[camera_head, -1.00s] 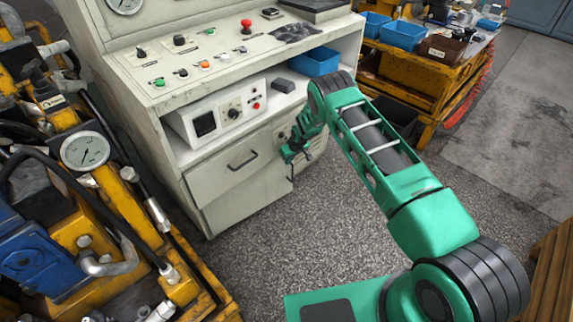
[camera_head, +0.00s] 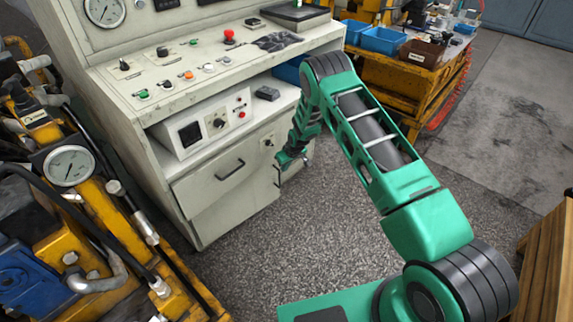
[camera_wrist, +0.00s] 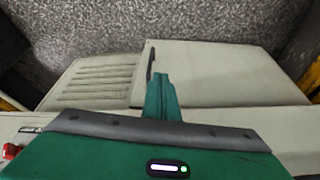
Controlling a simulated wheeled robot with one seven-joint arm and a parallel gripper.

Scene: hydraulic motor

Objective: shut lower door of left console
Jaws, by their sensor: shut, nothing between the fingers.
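The left console (camera_head: 190,110) is a pale grey-white cabinet with a sloped control top. Its lower front has a panel with a dark bar handle (camera_head: 230,170) and, further right, a door area with a small lock, partly hidden by my arm. My gripper (camera_head: 285,162) is shut and empty, low in front of the right part of that front. In the wrist view my gripper (camera_wrist: 161,92) points at a pale door panel (camera_wrist: 220,75) with a dark handle (camera_wrist: 150,62) at its edge. A vented panel (camera_wrist: 95,80) is beside it. Contact and the exact door angle cannot be told.
Yellow machinery with a gauge (camera_head: 69,166) stands close at the left. A yellow workbench (camera_head: 400,85) with blue bins is behind my arm. A wooden crate (camera_head: 548,265) is at the right edge. Speckled floor (camera_head: 320,215) in front of the console is free.

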